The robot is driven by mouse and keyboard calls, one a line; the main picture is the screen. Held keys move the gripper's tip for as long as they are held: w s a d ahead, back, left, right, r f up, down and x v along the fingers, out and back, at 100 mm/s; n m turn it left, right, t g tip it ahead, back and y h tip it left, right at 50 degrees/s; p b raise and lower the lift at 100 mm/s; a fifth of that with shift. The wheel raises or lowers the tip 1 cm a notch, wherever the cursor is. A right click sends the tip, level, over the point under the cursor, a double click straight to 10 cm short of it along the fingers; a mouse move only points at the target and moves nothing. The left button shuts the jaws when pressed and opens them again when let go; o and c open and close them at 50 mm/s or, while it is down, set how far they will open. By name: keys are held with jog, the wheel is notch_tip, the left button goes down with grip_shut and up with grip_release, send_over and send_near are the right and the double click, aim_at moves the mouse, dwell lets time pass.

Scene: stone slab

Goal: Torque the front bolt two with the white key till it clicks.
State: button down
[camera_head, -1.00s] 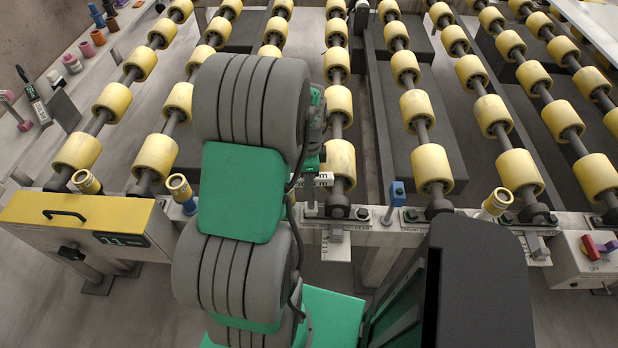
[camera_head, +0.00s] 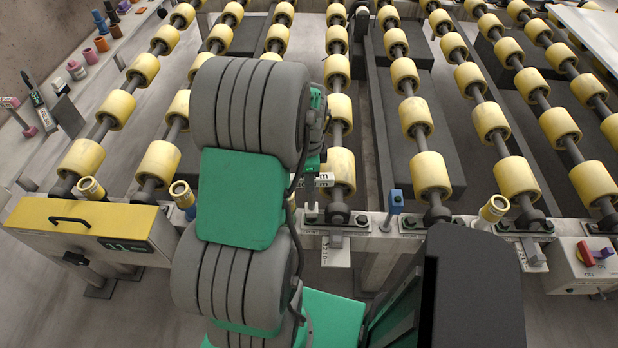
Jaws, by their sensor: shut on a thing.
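The white key (camera_head: 325,180) shows as a short pale handle with dark lettering, just right of my arm. My gripper (camera_head: 314,168) is mostly hidden behind my grey and green arm. It is shut on the white key, above the front rail (camera_head: 455,232). A thin shaft runs down from the key to a small bracket on the rail, where the bolt head is too small to make out. I cannot tell whether the key is seated on it. A blue key (camera_head: 395,201) stands upright on the rail to the right.
Rows of yellow rollers (camera_head: 430,175) fill the area behind the rail. A yellow-topped box (camera_head: 85,218) stands at left, and a switch box (camera_head: 580,268) with a red and purple handle at right. Yellow-capped cylinders (camera_head: 493,208) rise along the rail. Several tools lie at far left.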

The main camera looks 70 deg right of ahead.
jog(key=shift+r+p, duration=1.75)
jog(key=shift+r, duration=0.8)
